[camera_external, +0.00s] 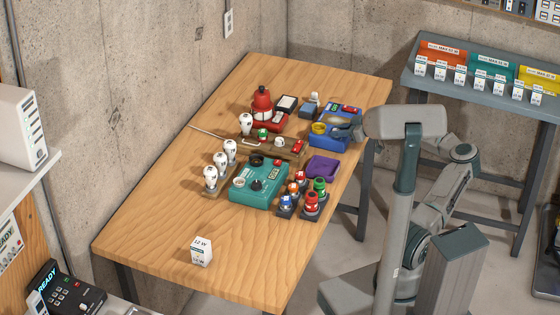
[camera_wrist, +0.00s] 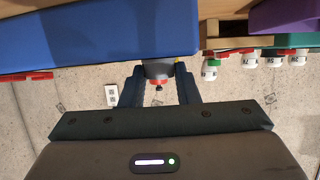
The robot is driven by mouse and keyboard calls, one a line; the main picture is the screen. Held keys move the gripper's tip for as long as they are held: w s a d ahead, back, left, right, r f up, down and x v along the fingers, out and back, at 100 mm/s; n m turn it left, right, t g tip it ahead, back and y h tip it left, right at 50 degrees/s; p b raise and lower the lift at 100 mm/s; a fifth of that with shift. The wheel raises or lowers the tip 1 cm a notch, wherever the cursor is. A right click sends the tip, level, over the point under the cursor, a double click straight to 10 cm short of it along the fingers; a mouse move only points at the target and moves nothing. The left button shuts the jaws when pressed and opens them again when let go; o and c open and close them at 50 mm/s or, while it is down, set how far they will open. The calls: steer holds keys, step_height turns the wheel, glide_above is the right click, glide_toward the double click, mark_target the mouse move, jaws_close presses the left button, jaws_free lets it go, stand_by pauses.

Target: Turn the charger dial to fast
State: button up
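A blue box (camera_external: 336,114) with a yellow round part (camera_external: 318,128) and red parts on top stands at the table's far right; I take it as the charger, but its labels are too small to read. In the wrist view a blue body (camera_wrist: 100,30) fills the upper left. My gripper (camera_external: 338,132) is at the box's near right side, partly hiding it.
A teal box (camera_external: 258,183) with black knobs, a red device (camera_external: 263,107), a purple block (camera_external: 322,167), white bulbs (camera_external: 211,177) and coloured jars (camera_external: 311,203) crowd the wooden table (camera_external: 150,225). A white labelled cube (camera_external: 201,252) stands at the near end, with clear wood around it.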

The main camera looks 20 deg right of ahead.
steer(key=shift+f+m+h+b, duration=0.1)
steer(key=shift+m+h+b, duration=0.2)
steer(key=shift+b, duration=0.25)
steer(key=shift+s+a+f+m+t+h+b, duration=0.1)
steer(key=shift+s+m+t+h+b, duration=0.05)
steer(key=shift+m+t+h+b, duration=0.75)
steer(key=m+h+b, duration=0.2)
steer(key=b, duration=0.1)
steer(key=shift+a+t, duration=0.25)
steer(key=shift+t, duration=0.15)
steer(key=m+h, duration=0.1)
steer(key=m+h+b, duration=0.2)
steer(key=h, duration=0.1)
steer(key=shift+a+r+t, duration=0.2)
steer(key=shift+a+t, duration=0.05)
steer(key=shift+t, duration=0.15)
steer(key=shift+r+m+h+b, duration=0.1)
steer(key=shift+m+h+b, duration=0.75)
steer(key=shift+m+h, duration=0.95)
steer(key=o, duration=1)
steer(key=shift+c, duration=0.2)
steer(key=shift+s, duration=0.1)
